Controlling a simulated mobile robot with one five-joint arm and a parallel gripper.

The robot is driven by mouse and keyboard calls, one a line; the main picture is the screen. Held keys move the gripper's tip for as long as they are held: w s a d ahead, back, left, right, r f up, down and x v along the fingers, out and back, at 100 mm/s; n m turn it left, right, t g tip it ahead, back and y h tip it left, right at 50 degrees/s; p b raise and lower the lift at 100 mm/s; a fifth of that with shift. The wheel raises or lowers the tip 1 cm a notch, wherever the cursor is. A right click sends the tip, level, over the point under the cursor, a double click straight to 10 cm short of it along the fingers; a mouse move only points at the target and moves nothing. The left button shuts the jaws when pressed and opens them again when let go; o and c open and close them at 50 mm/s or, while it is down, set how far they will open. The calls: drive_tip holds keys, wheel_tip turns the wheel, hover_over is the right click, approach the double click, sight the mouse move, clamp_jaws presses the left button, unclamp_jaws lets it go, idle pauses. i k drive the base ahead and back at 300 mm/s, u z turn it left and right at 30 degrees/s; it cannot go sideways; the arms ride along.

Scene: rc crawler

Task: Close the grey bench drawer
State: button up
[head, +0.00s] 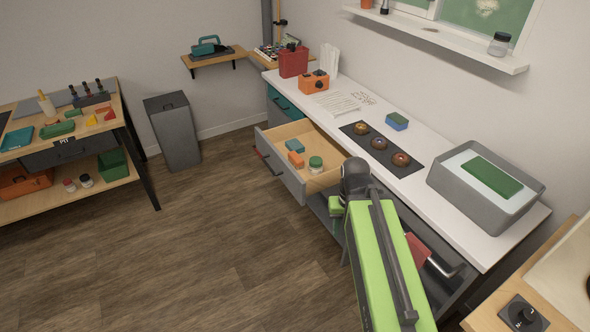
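The grey bench drawer (283,169) is pulled out from under the white-topped bench (455,202), with its pale wooden inside showing. Its grey front faces left into the room.
Wooden floor is clear left of the drawer. A grey bin (174,132) stands against the back wall. A workbench (75,142) with tools is at the left. The bench top holds an orange box (313,83), a red container (293,61) and a grey tub (476,196).

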sight(270, 143)
drive_tip(key=u, duration=0.25)
drive_tip(key=i, duration=1.3)
drive_tip(key=u, duration=0.2)
